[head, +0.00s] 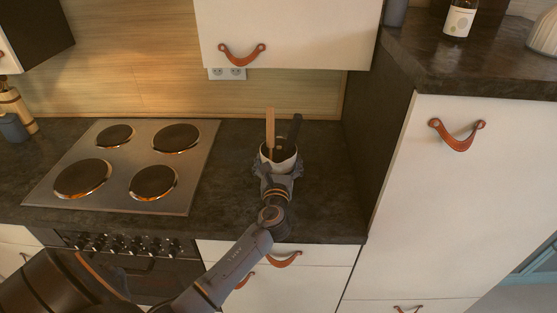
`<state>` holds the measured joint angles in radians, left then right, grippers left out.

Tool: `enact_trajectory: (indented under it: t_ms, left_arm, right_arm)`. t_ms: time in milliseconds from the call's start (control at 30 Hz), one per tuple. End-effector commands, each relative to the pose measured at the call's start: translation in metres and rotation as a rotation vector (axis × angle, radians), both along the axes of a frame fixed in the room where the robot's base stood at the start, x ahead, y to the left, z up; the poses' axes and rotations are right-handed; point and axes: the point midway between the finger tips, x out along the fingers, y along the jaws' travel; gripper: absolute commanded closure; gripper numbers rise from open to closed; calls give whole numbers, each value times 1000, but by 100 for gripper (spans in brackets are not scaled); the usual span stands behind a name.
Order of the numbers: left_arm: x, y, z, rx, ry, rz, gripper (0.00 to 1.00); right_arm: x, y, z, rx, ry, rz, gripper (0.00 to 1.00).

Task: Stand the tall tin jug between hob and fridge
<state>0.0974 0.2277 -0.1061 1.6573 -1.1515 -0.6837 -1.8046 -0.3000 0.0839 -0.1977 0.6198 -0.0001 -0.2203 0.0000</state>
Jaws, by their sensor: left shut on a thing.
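The tin jug (285,164) shows in the head view as a pale round vessel with a wooden-handled utensil (270,130) and a dark utensil (294,130) sticking up from it. It is upright over the dark counter between the hob (128,199) and the tall white fridge front (455,210). My left gripper (279,171) reaches in from the front and is shut on the jug, its fingers at both sides. The gripper hides the jug's lower part, so I cannot tell whether its base touches the counter. My right gripper is out of view.
Dark counter (325,190) is clear around the jug. A white wall cabinet (290,35) hangs above and behind it, with a socket (227,74) below. A bottle (460,20) and a ribbed pale vessel (543,36) stand on the fridge-side top. Wooden items (15,105) stand far left.

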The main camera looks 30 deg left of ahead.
Motion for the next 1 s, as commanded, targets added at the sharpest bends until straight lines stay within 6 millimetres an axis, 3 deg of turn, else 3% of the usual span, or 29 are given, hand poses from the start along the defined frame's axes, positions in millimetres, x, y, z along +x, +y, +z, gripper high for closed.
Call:
enact_trajectory:
  t_ms: [300, 333, 367, 767, 1000]
  left_arm:
    - [0, 0, -2, 2, -1, 0, 44]
    - [0, 0, -3, 1, 1, 0, 5]
    - [0, 0, -2, 1, 1, 0, 0]
    - [0, 0, 1, 0, 0, 0, 0]
    - [-31, -19, -3, -1, 2, -1, 0]
  right_arm:
    - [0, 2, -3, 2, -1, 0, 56]
    - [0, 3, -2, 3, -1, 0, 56]
    - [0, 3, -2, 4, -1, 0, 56]
    - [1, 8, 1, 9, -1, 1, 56]
    - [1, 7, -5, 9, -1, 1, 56]
